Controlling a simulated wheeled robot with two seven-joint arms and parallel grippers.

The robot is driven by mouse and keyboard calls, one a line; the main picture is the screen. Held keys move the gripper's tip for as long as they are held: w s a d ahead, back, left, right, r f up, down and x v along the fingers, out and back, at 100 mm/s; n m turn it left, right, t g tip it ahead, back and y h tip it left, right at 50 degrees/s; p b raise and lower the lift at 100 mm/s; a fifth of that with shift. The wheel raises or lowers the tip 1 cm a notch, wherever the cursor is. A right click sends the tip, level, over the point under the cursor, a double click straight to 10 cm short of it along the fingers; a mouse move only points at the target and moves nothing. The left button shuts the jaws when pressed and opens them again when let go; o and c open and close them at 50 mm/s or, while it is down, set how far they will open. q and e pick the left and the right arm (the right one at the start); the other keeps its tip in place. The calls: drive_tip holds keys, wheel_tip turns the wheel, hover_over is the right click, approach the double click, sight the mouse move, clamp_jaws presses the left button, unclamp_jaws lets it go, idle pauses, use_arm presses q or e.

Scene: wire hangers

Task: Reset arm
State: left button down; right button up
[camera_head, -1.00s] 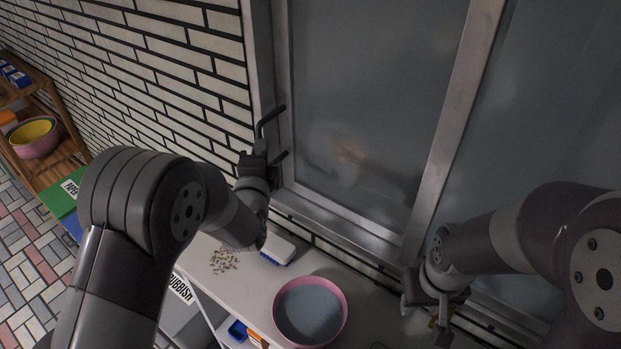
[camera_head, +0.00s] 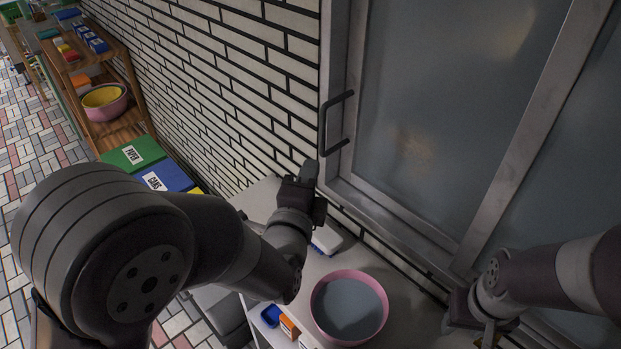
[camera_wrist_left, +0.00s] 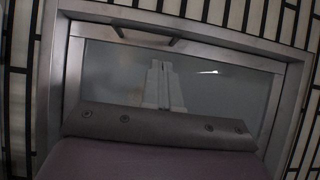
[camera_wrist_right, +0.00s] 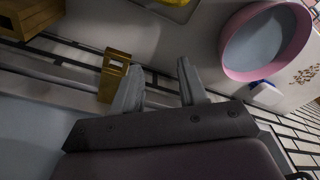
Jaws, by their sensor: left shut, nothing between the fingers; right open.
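My left gripper (camera_head: 308,173) is shut and empty. In the head view it is just below the dark handle (camera_head: 324,128) of the grey-framed window (camera_head: 440,100), with a small gap between them. In the left wrist view its fingers (camera_wrist_left: 163,86) are together before the glass, with the handle (camera_wrist_left: 145,36) beyond. My right gripper (camera_wrist_right: 157,76) is open and empty in the right wrist view, with a yellow block-like object (camera_wrist_right: 114,72) close beside one finger. In the head view the right gripper is at the lower right, its fingertips mostly hidden.
A white counter (camera_head: 398,300) holds a pink bowl (camera_head: 384,318) and a white brush (camera_head: 327,240). Green (camera_head: 125,158) and blue (camera_head: 172,176) bins stand along the brick wall. A wooden shelf (camera_head: 128,122) with bowls is at the far left.

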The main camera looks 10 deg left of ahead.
use_arm(q)
drive_tip(key=s+d+f+n+g+h, duration=0.1)
drive_tip(key=s+f+n+g, duration=0.2)
drive_tip(key=f+n+g, duration=0.3)
drive_tip(key=s+d+f+n+g+h, duration=0.1)
drive_tip(key=s+f+n+g, duration=0.3)
drive_tip(key=f, duration=0.3)
drive_tip(key=s+a+f+n+g+y, duration=0.2)
drive_tip(key=s+a+n+g, duration=0.4)
drive_tip(key=s+a+n, duration=0.1)
drive_tip(key=shift+s+a+f+n+g, duration=0.2)
drive_tip(key=shift+a+n+g, duration=0.15)
drive_tip(key=shift+a, duration=0.3)
